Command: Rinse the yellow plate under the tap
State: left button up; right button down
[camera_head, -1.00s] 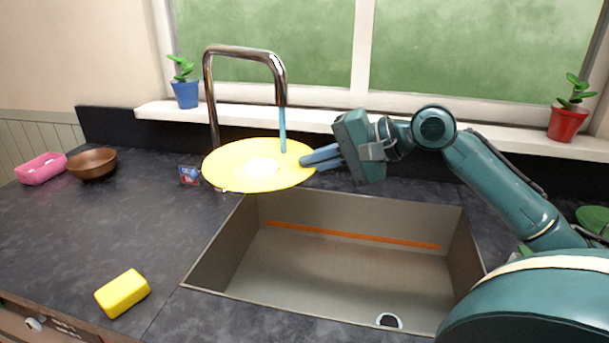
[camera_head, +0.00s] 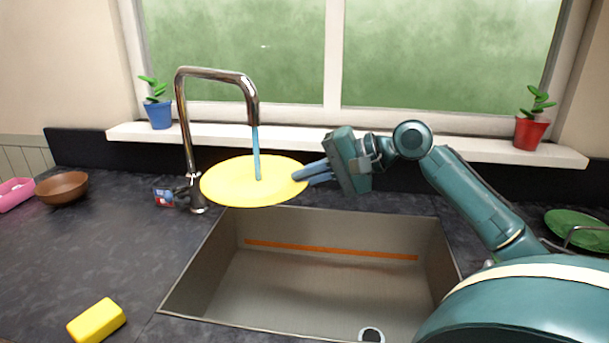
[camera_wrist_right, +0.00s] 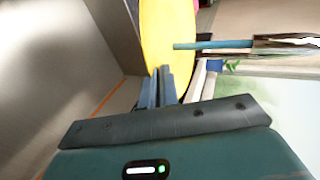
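The yellow plate (camera_head: 240,188) is held in the air above the back left part of the sink, tilted slightly. My right gripper (camera_head: 306,174) is shut on its right edge. In the right wrist view the fingers (camera_wrist_right: 160,88) pinch the rim of the yellow plate (camera_wrist_right: 168,35). The metal tap (camera_head: 216,76) stands behind the sink's left end. The stream also shows in the right wrist view (camera_wrist_right: 215,44). My left gripper is not in view.
The sink (camera_head: 330,285) is empty, with a drain (camera_head: 371,334). A yellow sponge (camera_head: 97,320), brown bowl (camera_head: 62,188) and pink container (camera_head: 14,193) sit on the left counter. A green plate (camera_head: 577,230) is at right. Blue (camera_head: 159,114) and red (camera_head: 530,133) plant pots stand on the sill.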

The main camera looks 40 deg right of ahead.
aim_at(262, 198)
jog(key=shift+s+a+r+p, duration=0.1)
jog(key=shift+s+a+p, duration=0.15)
jog(key=shift+a+p, duration=0.8)
jog(key=shift+s+a+r+p, duration=0.15)
jog(key=shift+a+p, duration=0.4)
jog(key=shift+a, duration=1)
jog(key=shift+s+a+f+p, duration=0.1)
jog(key=shift+s+a+p, duration=0.1)
jog(key=shift+a+p, duration=0.65)
jog(key=shift+s+a+f, duration=0.1)
jog(key=shift+a+f, duration=0.05)
jog(key=shift+a, duration=0.4)
